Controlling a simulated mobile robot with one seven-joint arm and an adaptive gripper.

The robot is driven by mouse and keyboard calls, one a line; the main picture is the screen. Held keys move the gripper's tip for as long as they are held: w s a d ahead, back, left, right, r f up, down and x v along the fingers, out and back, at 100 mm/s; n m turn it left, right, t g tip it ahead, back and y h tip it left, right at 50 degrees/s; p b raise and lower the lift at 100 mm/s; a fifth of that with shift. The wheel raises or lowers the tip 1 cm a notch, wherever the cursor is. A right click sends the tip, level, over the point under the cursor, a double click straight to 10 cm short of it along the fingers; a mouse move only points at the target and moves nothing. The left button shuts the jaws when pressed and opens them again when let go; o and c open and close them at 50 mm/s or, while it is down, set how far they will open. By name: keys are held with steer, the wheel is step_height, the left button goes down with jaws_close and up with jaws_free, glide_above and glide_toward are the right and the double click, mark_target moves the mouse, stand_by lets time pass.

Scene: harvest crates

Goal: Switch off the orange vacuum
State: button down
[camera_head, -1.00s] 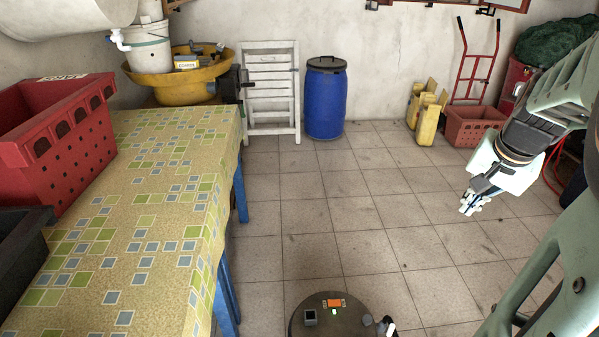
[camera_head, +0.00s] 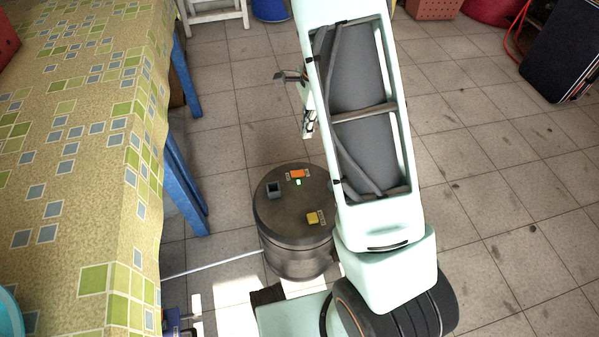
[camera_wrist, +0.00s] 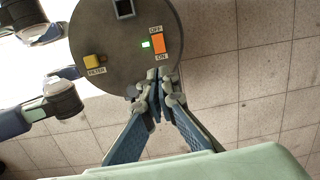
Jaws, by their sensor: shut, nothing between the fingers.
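A dark grey-brown round drum (camera_head: 285,215) stands on the floor beside the table. Its flat top carries an orange rocker switch (camera_head: 297,174), with a lit green light (camera_head: 298,182) beside it. No orange body shows on it. In the wrist view, the orange switch (camera_wrist: 158,43) lies between the labels OFF at the top and ON at the bottom. The green light (camera_wrist: 145,44) is left of it. My gripper (camera_wrist: 157,90) is shut and empty, its tips just below the ON label in that view. In the head view my gripper (camera_head: 308,125) is partly hidden behind my arm.
The drum's top also bears a yellow button (camera_wrist: 94,62) labelled FILTER and a dark square socket (camera_wrist: 124,8). The table (camera_head: 90,150) with blue legs stands to the left. A pale hose or cable (camera_head: 215,265) runs across the floor. Tiled floor at right is mostly clear.

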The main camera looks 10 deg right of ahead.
mark_target(294, 175)
steer(key=shift+a+f+m, duration=0.15)
steer(key=shift+a+f, duration=0.25)
steer(key=shift+f, duration=0.3)
steer(key=shift+a+f+m, duration=0.15)
steer(key=shift+a+f, duration=0.25)
steer(key=shift+f, duration=0.25)
steer(key=shift+f, duration=0.1)
steer(key=f+b, duration=0.2)
steer(key=f, duration=0.2)
steer(key=a+f+b, duration=0.1)
steer(key=f, duration=0.4)
steer(key=f+b, duration=0.2)
steer(key=f, duration=0.2)
steer(key=shift+a+f+b, duration=0.15)
steer(key=shift+a+b, duration=0.15)
steer(key=shift+f, duration=0.2)
steer(key=shift+s+a, duration=0.1)
steer(key=shift+a+f+p, duration=0.15)
steer(key=shift+f+p, duration=0.1)
steer(key=shift+p, duration=0.2)
steer(key=shift+f, duration=0.15)
